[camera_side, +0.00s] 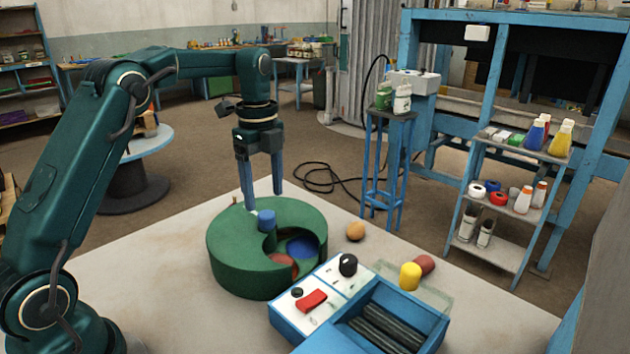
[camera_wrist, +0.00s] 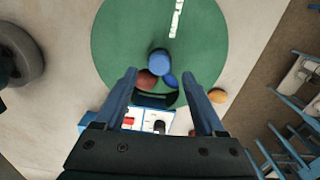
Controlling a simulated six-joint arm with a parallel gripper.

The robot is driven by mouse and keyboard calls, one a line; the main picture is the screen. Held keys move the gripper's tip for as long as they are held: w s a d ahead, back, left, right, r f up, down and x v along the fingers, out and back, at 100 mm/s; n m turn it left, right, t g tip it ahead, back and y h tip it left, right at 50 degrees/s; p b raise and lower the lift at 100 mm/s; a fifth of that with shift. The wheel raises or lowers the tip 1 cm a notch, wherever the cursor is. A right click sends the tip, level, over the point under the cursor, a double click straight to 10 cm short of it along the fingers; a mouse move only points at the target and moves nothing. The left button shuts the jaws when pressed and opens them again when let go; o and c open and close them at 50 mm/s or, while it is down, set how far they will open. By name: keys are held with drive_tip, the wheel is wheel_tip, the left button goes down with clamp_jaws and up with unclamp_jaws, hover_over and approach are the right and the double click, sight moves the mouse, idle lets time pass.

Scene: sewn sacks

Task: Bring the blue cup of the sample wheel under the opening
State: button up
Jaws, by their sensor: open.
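The sample wheel is a round green drum (camera_side: 232,258) on the table, its green top filling the upper wrist view (camera_wrist: 125,35). An opening in its top shows part of a blue cup (camera_side: 301,247) and part of a reddish cup (camera_side: 280,268). In the wrist view, the blue cup (camera_wrist: 171,80) is right of the reddish one (camera_wrist: 147,80). A blue knob (camera_side: 266,220) stands upright on the top beside the opening; it hides some of the wheel in the wrist view (camera_wrist: 160,62). My gripper (camera_side: 264,200) is open and empty above the knob, fingers pointing down.
A blue box with a red piece and black knobs (camera_side: 312,300) stands close in front of the wheel. An orange ball (camera_side: 355,231), a yellow cylinder (camera_side: 410,276) and a reddish cylinder (camera_side: 425,265) are to the right. The table left of the wheel is clear.

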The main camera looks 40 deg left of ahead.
sight(266, 214)
drive_tip(key=shift+f, duration=2.15)
clamp_jaws()
